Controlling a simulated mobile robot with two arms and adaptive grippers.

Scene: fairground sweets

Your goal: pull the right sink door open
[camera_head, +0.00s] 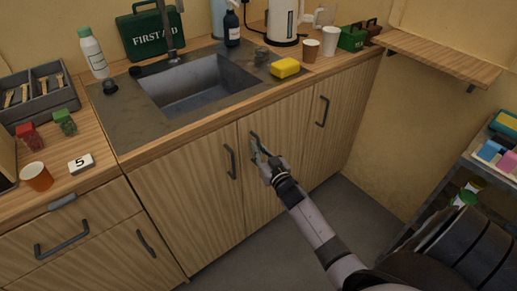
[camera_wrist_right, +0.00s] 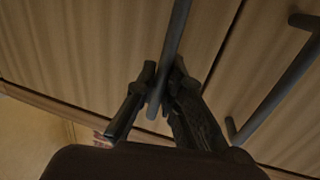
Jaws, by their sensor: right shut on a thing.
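The right sink door (camera_head: 274,180) is a wood-grain cabinet front under the sink (camera_head: 190,88) and looks flush with its neighbours. Its dark upright bar handle (camera_head: 254,137) is at the door's upper left. My right gripper (camera_head: 259,147) is at this handle, with its fingers shut around the bar. In the right wrist view the bar (camera_wrist_right: 174,45) runs down between the two fingers of the gripper (camera_wrist_right: 158,100). The left sink door (camera_head: 180,195) is shut, with its own handle (camera_head: 230,161) close by. My left gripper is not in view.
Another door handle (camera_head: 322,111) is to the right. The counter holds a yellow sponge (camera_head: 285,68), a paper cup (camera_head: 310,50), a first-aid case (camera_head: 150,35) and a grey tray (camera_head: 40,97). A shelf cart (camera_head: 480,165) stands at the right. Floor (camera_head: 350,200) before the doors is clear.

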